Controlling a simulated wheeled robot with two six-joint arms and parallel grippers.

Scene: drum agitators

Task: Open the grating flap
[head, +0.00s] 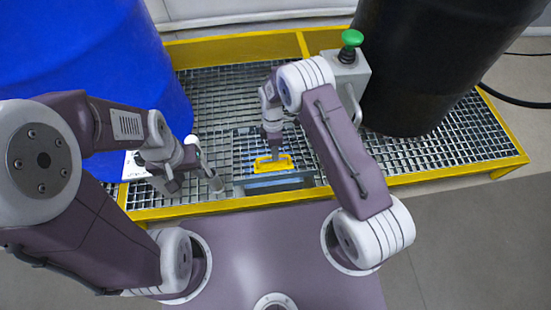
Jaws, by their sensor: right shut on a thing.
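The grating flap (246,152) is a dark mesh panel set in the grey grating near the yellow front edge. A yellow handle (284,166) sits at its front part, and a blue-grey gap or surface shows just in front of it. My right gripper (274,158) reaches down from the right arm and is shut on the yellow handle; its fingers are small and partly hidden. My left gripper (215,184) is over the grating to the left of the flap, apart from it. Its fingers are too small to tell open from shut.
A blue drum (95,70) stands at the left and a black drum (425,60) at the right on the yellow-framed grating (440,150). A grey box with a green button (351,38) stands between them, behind my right arm. A black hose lies at the far right.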

